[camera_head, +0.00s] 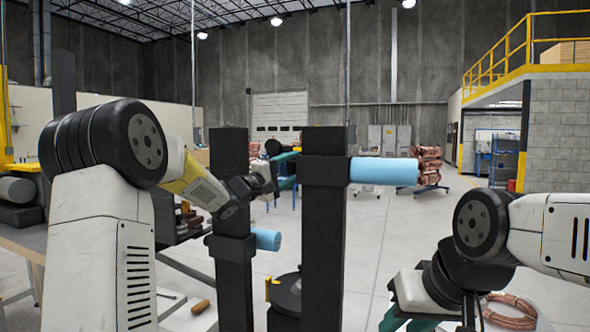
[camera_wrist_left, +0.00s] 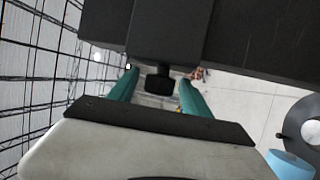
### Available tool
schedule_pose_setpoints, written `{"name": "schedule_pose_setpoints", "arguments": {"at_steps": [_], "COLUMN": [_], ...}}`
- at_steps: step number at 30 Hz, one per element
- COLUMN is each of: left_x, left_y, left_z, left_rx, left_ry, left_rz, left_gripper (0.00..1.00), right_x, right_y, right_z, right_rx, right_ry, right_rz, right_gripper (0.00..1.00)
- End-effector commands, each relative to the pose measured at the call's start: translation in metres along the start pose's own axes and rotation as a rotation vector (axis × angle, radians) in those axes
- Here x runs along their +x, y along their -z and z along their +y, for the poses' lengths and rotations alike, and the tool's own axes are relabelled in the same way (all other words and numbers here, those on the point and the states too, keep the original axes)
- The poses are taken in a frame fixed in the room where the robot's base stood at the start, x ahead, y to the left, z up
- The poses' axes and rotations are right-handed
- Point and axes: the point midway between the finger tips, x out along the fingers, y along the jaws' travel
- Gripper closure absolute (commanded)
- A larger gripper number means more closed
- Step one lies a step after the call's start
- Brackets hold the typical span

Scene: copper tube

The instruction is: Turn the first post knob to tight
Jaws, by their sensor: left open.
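Two black upright posts with sliding collars stand in front of me in the head view, a left post (camera_head: 230,180) and a taller-looking right post (camera_head: 322,230). My left gripper (camera_head: 285,170) is raised between them, pointing at the right post's collar (camera_head: 325,170), and is partly hidden by the posts. In the left wrist view a dark knob (camera_wrist_left: 160,81) sticks out of a black collar. The open teal fingers of the left gripper (camera_wrist_left: 157,92) stand on either side of it, with gaps showing. My right gripper (camera_head: 408,322) is cut off by the bottom edge.
A light-blue cylinder (camera_head: 385,171) juts right from the right post's collar, and another blue cylinder (camera_head: 267,240) from the left post's. A black round reel (camera_head: 285,293) sits low between the posts. A copper coil (camera_head: 511,312) lies at lower right. Open floor lies behind.

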Motion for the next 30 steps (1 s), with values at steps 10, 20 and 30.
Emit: {"name": "schedule_pose_setpoints", "arguments": {"at_steps": [10,20,30], "left_x": [-0.0001,-0.0003,-0.0005], "left_y": [0.0002,0.0003,0.0013], "left_z": [0.0001,-0.0004,-0.0021], "left_rx": [0.001,0.004,0.06], "left_ry": [0.0,-0.008,-0.148], "left_rz": [0.001,0.0,0.003], "left_gripper": [0.73,1.0,1.0], "right_x": [0.0,0.0,0.0], "right_y": [0.0,0.0,0.0], "right_z": [0.0,0.0,0.0], "right_rx": [0.0,0.0,0.0], "right_ry": [0.0,0.0,0.0], "right_rz": [0.0,0.0,0.0], "right_gripper": [0.68,0.68,0.68]}}
